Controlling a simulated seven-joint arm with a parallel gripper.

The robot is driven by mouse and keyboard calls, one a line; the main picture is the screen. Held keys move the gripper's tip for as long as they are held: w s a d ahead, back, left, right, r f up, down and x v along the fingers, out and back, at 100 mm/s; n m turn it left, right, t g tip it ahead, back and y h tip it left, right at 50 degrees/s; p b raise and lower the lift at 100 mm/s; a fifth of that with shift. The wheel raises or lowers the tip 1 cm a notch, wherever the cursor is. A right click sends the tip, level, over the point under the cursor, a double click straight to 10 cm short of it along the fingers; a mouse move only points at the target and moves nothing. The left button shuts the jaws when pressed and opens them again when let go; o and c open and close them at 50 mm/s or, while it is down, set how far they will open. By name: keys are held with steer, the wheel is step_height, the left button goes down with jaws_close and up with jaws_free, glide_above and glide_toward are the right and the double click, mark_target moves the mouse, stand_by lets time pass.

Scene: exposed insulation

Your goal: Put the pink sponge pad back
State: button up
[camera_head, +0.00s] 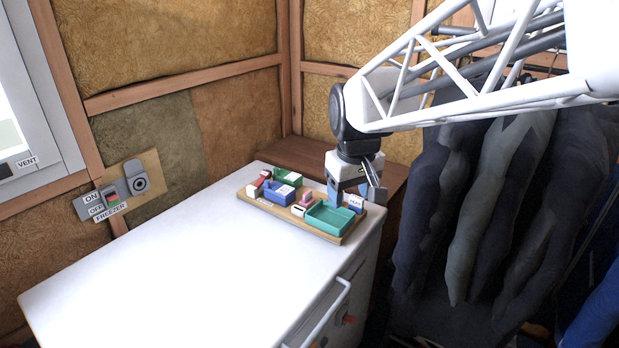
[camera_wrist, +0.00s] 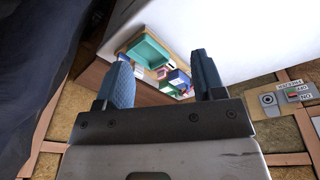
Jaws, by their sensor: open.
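A small pink block (camera_head: 306,198), which looks like the pink sponge pad, is in the middle of a wooden tray (camera_head: 256,203), between a blue bin and a green bin. Too little shows to tell whether it lies on the tray or on another thing. My gripper (camera_head: 357,190) is open and empty above the tray's right back end, to the right of the pink block. In the wrist view the open fingers (camera_wrist: 162,78) stand either side of the tray's contents, with a clear gap between them. Small pink and red bits there are too small to tell apart.
The tray holds a green bin (camera_head: 328,217), a blue bin (camera_head: 280,193), a white item (camera_head: 298,210) and a blue-and-white box (camera_head: 355,203). The white freezer top (camera_head: 180,265) is clear to the left. Dark clothing (camera_head: 470,190) hangs at the right.

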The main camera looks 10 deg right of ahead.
steer(key=s+f+m, duration=0.1)
steer(key=s+f, duration=0.1)
steer(key=s, duration=0.7)
steer(key=s+f+m, duration=0.1)
steer(key=s+m, duration=0.1)
steer(key=s, duration=0.8)
steer(key=shift+d+f+t, duration=0.35)
steer(key=shift+f+t, duration=0.05)
